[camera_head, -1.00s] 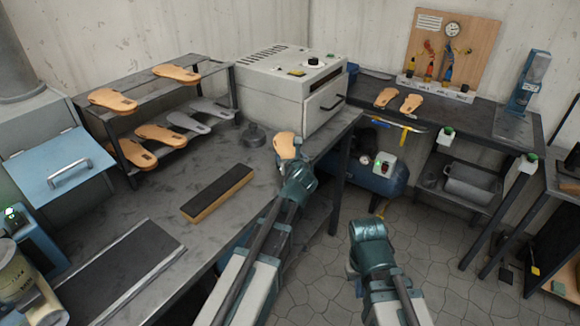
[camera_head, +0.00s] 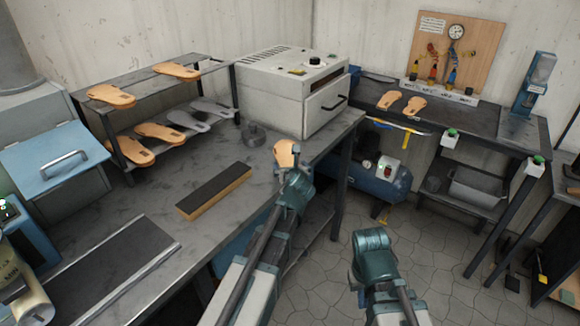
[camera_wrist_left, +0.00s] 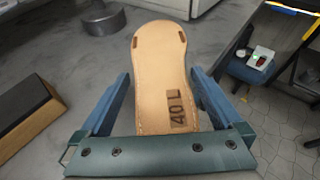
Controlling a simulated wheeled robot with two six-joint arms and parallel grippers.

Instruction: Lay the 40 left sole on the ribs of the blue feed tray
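The 40 left sole (camera_wrist_left: 163,60) is tan, with "40 L" stamped near the end closest to my wrist. In the head view this sole (camera_head: 286,153) sticks up beyond my left gripper (camera_head: 295,180), over the front edge of the grey workbench. My right gripper (camera_head: 371,243) hangs empty above the floor; its finger opening cannot be made out. A blue panel with a handle (camera_head: 45,160) is at the far left; I cannot make out a ribbed feed tray.
A rack (camera_head: 135,85) on the bench (camera_head: 130,205) holds several soles. A black-topped block (camera_head: 213,190), a dark round weight (camera_head: 253,135) and a white oven (camera_head: 290,90) stand on the bench. Two soles (camera_head: 402,103) lie on the back table.

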